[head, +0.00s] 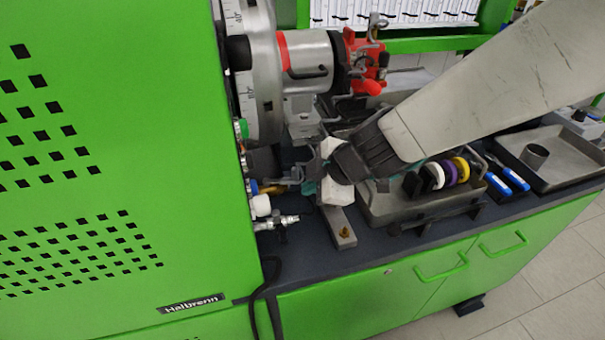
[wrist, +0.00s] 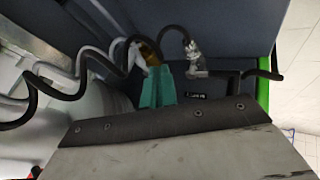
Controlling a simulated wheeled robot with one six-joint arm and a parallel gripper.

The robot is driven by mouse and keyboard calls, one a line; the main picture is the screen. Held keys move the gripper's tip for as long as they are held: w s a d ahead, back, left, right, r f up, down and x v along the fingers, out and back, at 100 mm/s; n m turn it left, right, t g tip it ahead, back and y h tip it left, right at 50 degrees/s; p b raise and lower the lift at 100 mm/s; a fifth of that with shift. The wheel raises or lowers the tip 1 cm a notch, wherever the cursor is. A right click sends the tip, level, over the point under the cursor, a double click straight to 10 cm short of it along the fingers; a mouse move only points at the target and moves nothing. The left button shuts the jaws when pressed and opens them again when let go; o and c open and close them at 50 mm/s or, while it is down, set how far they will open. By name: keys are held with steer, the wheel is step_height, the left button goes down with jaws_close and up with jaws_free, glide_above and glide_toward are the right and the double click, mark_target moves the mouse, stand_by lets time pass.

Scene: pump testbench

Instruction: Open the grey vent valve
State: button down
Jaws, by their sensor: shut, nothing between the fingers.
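My gripper (head: 309,188) is at the side of the green machine, its teal fingers mostly hidden behind my wrist in the head view. In the wrist view the gripper (wrist: 160,78) shows its teal fingers together, with nothing held. A brass-coloured fitting (wrist: 150,53) with a pale part beside it lies just past the fingertips; I cannot tell whether they touch. In the head view small valve fittings (head: 275,187) stick out of the machine left of my gripper. I cannot tell for sure which is the grey vent valve, or its handle position.
A silver fitting (head: 278,221) and a white knob (head: 260,205) sit close below. Black hoses (wrist: 105,62) loop beside my fingers. A metal tray (head: 400,205) with coloured rings stands on the bench to the right. A grey block (head: 339,232) lies near the front.

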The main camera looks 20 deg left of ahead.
mark_target(290, 183)
steer(key=shift+w+a+f, duration=0.25)
steer(key=shift+w+a, duration=0.2)
steer(key=shift+w, duration=0.2)
steer(key=shift+w+a+f, duration=0.2)
steer(key=shift+w+a, duration=0.3)
steer(key=shift+w, duration=0.2)
steer(key=shift+w+a+f, duration=0.25)
steer(key=shift+w+a, duration=0.2)
steer(key=shift+w, duration=0.2)
steer(key=shift+a, duration=0.1)
